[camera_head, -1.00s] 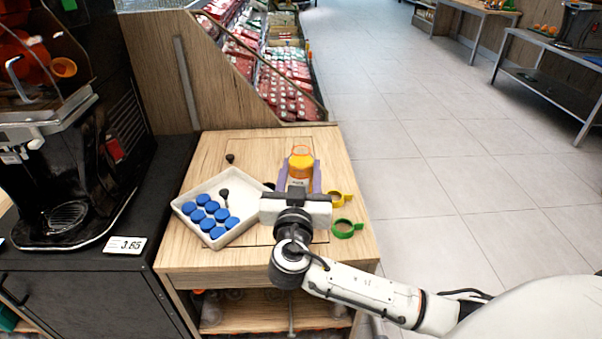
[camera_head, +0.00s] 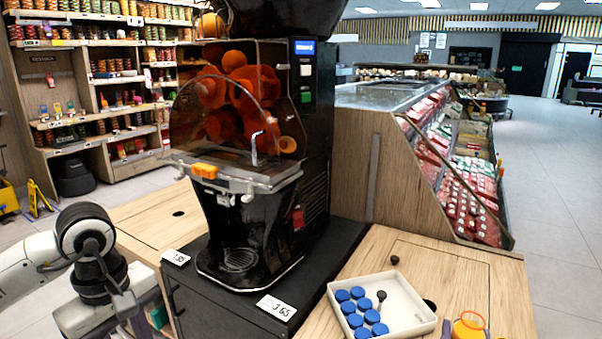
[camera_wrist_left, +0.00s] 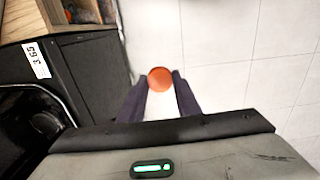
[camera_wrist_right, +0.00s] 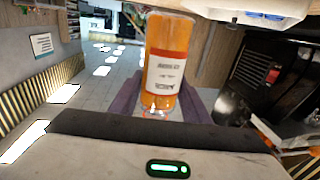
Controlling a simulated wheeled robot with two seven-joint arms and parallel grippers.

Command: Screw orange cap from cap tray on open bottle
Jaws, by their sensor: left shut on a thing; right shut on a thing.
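The orange cap (camera_wrist_left: 160,79) is between the fingertips of my left gripper (camera_wrist_left: 158,88), which is shut on it over pale floor. In the head view my left arm comes in at the lower left, with the cap out of sight. My right gripper (camera_wrist_right: 162,100) is shut on the bottle (camera_wrist_right: 167,62), which holds orange juice and has a white label. The bottle's top (camera_head: 469,325) also shows at the bottom edge of the head view, beside a purple finger. The white cap tray (camera_head: 398,283) holds several blue caps (camera_head: 357,320) and a dark knob-like piece.
The black juicer (camera_head: 250,215) stands on a dark counter between two wooden tables. Price tags (camera_head: 277,307) lie on the counter's front edge. A small dark knob (camera_head: 394,260) is on the wooden table (camera_head: 440,262) behind the tray. Store shelves stand at the far left.

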